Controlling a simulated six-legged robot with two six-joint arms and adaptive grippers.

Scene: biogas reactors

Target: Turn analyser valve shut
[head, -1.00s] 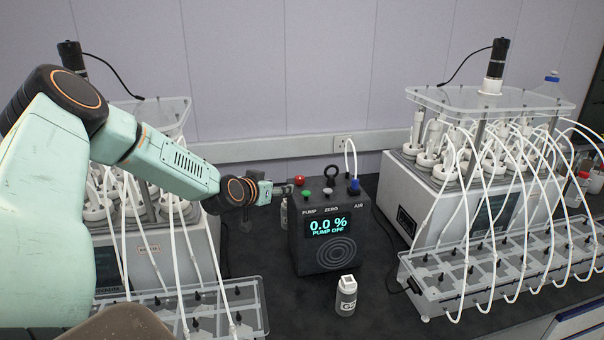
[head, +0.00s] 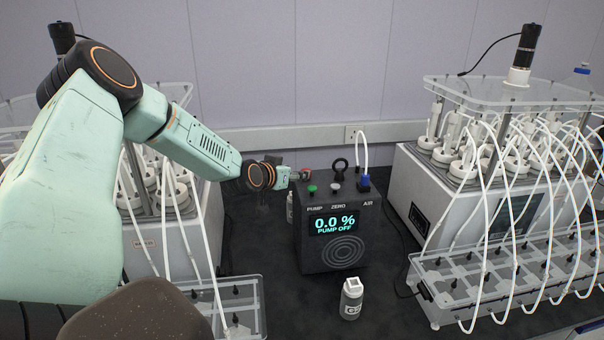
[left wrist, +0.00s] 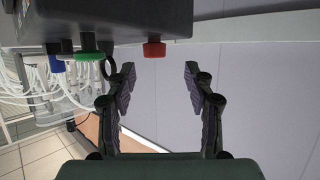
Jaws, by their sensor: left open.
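The dark analyser box (head: 338,262) stands on the bench; its display reads 0.0 % and PUMP OFF. On its top are a green button (head: 312,189), a white-grey knob (head: 335,187), a black ring (head: 340,166) and a blue fitting (head: 364,183) with a white tube. A red knob (head: 306,172) sits at its back left, partly hidden by my left gripper (head: 298,175). In the left wrist view, the box (left wrist: 100,18) appears upside down. There the red knob (left wrist: 154,49) lies just beyond and between the open, empty fingertips (left wrist: 159,68). My right gripper is out of view.
Reactor units with many white tubes stand left (head: 160,245) and right (head: 445,200) of the analyser. A small white-capped bottle (head: 351,300) stands in front of it; another bottle (head: 289,207) is beside its left side. Dark bench top is free around the front bottle.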

